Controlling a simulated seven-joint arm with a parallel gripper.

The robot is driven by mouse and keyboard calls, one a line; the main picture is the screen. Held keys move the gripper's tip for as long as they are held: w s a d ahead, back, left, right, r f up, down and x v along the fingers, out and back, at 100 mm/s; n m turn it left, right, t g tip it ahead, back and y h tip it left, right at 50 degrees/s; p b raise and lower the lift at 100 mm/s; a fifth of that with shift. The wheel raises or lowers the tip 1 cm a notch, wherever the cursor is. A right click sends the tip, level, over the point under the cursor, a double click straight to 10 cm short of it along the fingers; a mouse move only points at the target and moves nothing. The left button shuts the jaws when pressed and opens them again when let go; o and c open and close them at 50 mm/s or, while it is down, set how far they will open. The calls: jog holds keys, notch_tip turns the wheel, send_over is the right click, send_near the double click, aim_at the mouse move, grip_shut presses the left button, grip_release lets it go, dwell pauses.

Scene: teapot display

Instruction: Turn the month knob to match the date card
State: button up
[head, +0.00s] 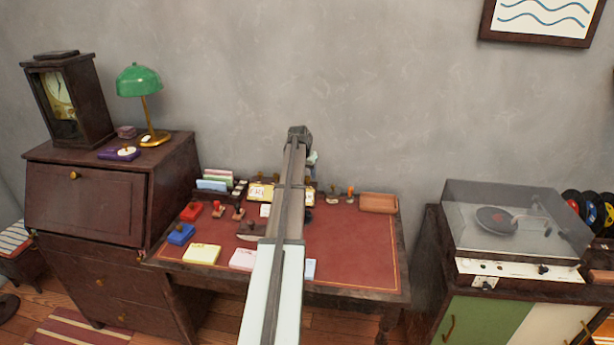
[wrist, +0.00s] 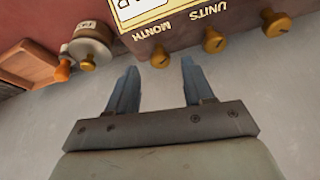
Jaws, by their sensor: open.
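In the wrist view, the calendar box (wrist: 185,22) has a pale yellow face and brass knobs along its edge. The month knob (wrist: 160,57), beside the word MONTH, lies between the fingertips of my gripper (wrist: 158,66). The gripper is open, with a gap on each side of the knob; I cannot tell whether the fingers reach around it. The units knob (wrist: 213,40) is just right of the right fingertip. I cannot make out the date card.
An orange-handled stamp (wrist: 63,69), a round metal item (wrist: 88,45) and a wooden tray (wrist: 28,62) are left of the box. In the head view, letters (head: 213,184), stamps (head: 217,208) and note pads (head: 202,254) crowd the desk.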

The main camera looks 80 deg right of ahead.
aim_at(308, 180)
jog(key=shift+x, duration=1.15)
grip_shut()
